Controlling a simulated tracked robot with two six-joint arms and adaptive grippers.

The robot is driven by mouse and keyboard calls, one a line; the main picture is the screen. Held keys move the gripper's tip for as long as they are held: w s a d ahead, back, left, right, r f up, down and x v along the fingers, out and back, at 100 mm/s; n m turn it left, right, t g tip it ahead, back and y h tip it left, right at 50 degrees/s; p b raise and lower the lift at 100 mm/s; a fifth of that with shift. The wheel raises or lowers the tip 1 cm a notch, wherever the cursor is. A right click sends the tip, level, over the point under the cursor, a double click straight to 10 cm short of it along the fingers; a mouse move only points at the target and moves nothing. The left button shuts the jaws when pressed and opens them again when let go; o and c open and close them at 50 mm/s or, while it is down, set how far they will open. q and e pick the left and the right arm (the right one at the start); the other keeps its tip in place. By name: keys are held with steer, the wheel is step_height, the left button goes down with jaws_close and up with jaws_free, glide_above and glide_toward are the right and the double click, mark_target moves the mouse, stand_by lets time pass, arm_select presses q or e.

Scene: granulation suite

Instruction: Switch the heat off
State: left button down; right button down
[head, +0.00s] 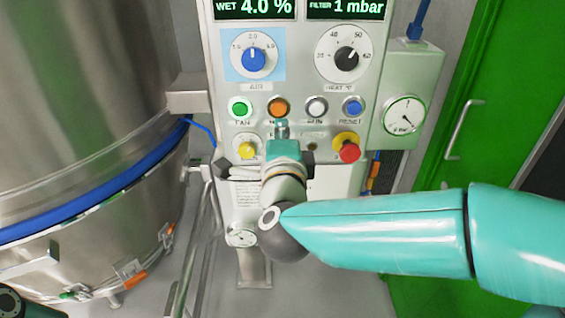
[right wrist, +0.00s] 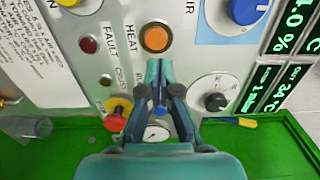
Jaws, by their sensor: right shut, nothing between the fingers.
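The orange heat button (head: 279,107) sits in the row of buttons on the light control panel (head: 225,190), between a green and a white one. In the right wrist view the orange button (right wrist: 156,37) looks lit, with the word HEAT beside it. My right gripper (head: 281,128) is shut and empty, its tips just below the orange button in the head view. In the right wrist view its closed fingers (right wrist: 159,68) point at the button's lower edge; whether they touch it I cannot tell. The gripper covers part of the button's label. My left gripper is not seen.
Close by are the green button (head: 240,107), white button (head: 317,107), blue button (head: 352,107), yellow selector (head: 246,150) and red stop knob (head: 348,152). Two dials sit above. A large steel vessel (head: 85,90) stands left; a green door (head: 450,120) is at right.

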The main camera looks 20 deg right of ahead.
steer(key=b+v, duration=0.1)
steer(key=v, duration=0.6)
steer(key=shift+a+f, duration=0.2)
steer(key=shift+f, duration=0.05)
steer(key=shift+w, duration=0.1)
steer(key=w+d+f+n+g, duration=0.2)
steer(key=d+f, duration=0.2)
steer(key=f, duration=0.7)
steer(key=w+d+f+n+g, duration=0.1)
steer(key=d+f+g, duration=0.25)
steer(key=f, duration=0.75)
steer(key=w+d+f+n+g, duration=0.2)
steer(key=d+f, duration=0.3)
steer(key=f, duration=0.6)
steer(key=s+a+f+n+g+y, duration=0.25)
steer(key=s+f, duration=0.25)
steer(key=f, duration=0.3)
steer(key=s+a+f+n+g+y, duration=0.1)
steer(key=s+f+n+y, duration=0.2)
steer(key=f, duration=0.5)
steer(key=s+a+f+n+g+y, duration=0.1)
steer(key=s+a+f+n+g, duration=0.1)
steer(key=s, duration=0.5)
steer(key=s+a+f+n+g+y, duration=0.2)
steer(key=s+a+f+n+g, duration=0.1)
steer(key=s+a+n, duration=0.3)
steer(key=shift+s+a+g+p, duration=0.3)
steer(key=shift+s+a+g, duration=0.2)
steer(key=shift+s, duration=0.1)
